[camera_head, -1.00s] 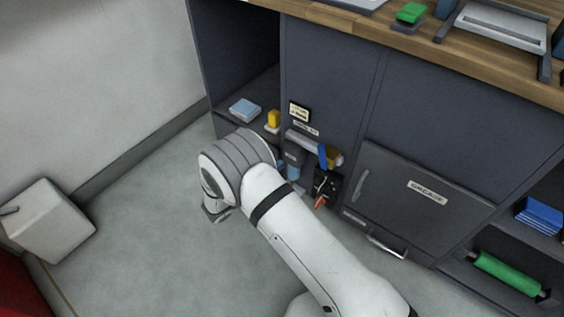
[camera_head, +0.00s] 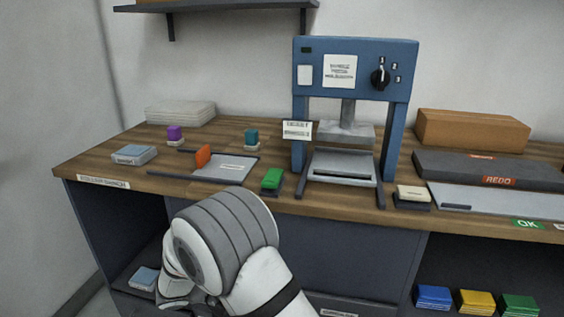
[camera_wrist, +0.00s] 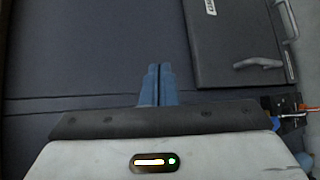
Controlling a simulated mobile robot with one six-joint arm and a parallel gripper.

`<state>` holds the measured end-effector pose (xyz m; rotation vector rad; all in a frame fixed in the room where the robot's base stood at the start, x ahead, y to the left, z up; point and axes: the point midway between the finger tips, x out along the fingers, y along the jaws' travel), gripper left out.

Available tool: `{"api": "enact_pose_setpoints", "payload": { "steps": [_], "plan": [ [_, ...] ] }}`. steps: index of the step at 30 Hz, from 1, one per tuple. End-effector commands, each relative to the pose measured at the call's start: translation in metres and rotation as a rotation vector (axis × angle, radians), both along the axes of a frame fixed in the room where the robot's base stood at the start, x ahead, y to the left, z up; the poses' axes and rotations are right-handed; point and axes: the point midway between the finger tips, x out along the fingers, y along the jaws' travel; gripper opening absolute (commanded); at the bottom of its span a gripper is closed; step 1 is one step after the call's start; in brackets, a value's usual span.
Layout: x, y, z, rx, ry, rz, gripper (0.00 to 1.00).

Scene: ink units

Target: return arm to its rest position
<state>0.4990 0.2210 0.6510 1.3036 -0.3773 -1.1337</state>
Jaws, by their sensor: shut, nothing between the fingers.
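In the wrist view, my gripper (camera_wrist: 158,70) has its two blue fingers pressed together with nothing between them. It faces the dark cabinet front (camera_wrist: 80,50) and sits left of a grey door with a handle (camera_wrist: 235,45). In the head view, my white arm with its grey-banded joint (camera_head: 232,232) is bent low in front of the cabinet, below the worktop. The gripper fingers are hidden in the head view.
A blue press (camera_head: 355,60) stands on the wooden worktop (camera_head: 115,170). Near the front edge sit a green block (camera_head: 271,179) and a cream block (camera_head: 412,193). Coloured stacks, one of them yellow (camera_head: 476,301), lie on the lower right shelf. Orange-tipped wires (camera_wrist: 300,107) show right of my gripper.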

Motion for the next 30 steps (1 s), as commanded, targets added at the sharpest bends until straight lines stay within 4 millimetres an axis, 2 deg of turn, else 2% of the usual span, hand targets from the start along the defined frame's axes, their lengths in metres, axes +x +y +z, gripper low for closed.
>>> {"api": "enact_pose_setpoints", "payload": {
  "steps": [1,6,12,18,24,27,30],
  "plan": [
    [-0.002,-0.027,0.042,0.053,0.03,-0.068,0.0],
    [-0.027,-0.096,0.116,0.24,0.134,-0.25,0.0],
    [-0.07,-0.158,0.195,0.503,0.198,-0.417,0.0],
    [-0.118,-0.197,0.265,0.786,0.185,-0.528,0.0],
    [-0.162,-0.216,0.328,1.059,0.093,-0.58,0.0],
    [-0.178,-0.22,0.351,1.167,0.031,-0.586,0.0],
    [-0.188,-0.222,0.366,1.241,-0.021,-0.586,0.0]
  ]
}}
